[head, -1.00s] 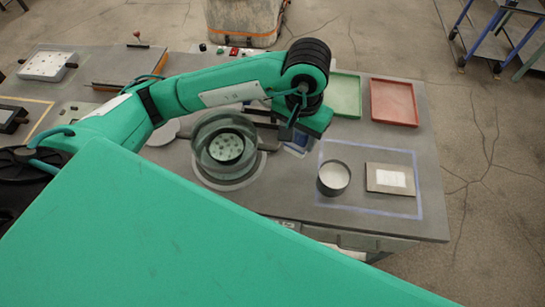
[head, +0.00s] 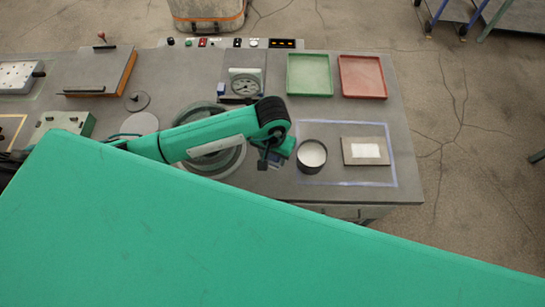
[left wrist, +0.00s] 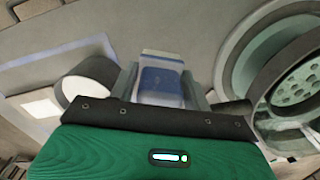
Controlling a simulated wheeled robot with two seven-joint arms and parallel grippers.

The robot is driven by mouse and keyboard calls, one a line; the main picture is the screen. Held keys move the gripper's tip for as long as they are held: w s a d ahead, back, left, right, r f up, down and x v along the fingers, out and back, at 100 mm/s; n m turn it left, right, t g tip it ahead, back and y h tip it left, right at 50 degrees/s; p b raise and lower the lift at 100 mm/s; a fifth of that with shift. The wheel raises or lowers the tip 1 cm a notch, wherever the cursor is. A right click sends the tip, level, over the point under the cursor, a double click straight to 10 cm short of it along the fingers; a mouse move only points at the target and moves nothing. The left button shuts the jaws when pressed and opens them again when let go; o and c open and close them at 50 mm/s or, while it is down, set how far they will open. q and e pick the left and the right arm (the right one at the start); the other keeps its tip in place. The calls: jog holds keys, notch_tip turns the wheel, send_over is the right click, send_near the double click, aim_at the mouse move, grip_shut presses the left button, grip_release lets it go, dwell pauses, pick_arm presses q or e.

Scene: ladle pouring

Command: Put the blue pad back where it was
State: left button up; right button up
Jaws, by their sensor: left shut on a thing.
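The blue pad (left wrist: 162,80), blue with a pale white end, sits between the two fingers of my left gripper (left wrist: 163,92) in the left wrist view. The gripper is shut on it. In the head view my left gripper (head: 272,158) is over the table, just left of a dark round cup with white contents (head: 311,156). Whether the pad touches the table I cannot tell. My right gripper is not in view.
A blue-outlined area (head: 392,184) holds the cup and a flat board with a white label (head: 366,151). A large round vessel (head: 232,163) lies partly under my arm. A green tray (head: 310,74), a red tray (head: 362,76) and a dial gauge (head: 245,86) stand behind.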

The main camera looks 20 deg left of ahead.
aim_at(273, 161)
pick_arm(q)
notch_tip(273, 161, down, 3)
jog(key=shift+f+p, duration=0.15)
jog(key=shift+p, duration=0.3)
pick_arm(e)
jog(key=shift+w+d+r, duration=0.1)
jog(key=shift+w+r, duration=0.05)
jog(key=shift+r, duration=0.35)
pick_arm(q)
jog(key=shift+f, duration=0.1)
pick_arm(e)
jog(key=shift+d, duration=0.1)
pick_arm(q)
jog(key=shift+f+b, duration=0.2)
jog(key=shift+b, duration=0.15)
jog(key=o, duration=0.9)
jog(key=shift+r, duration=0.1)
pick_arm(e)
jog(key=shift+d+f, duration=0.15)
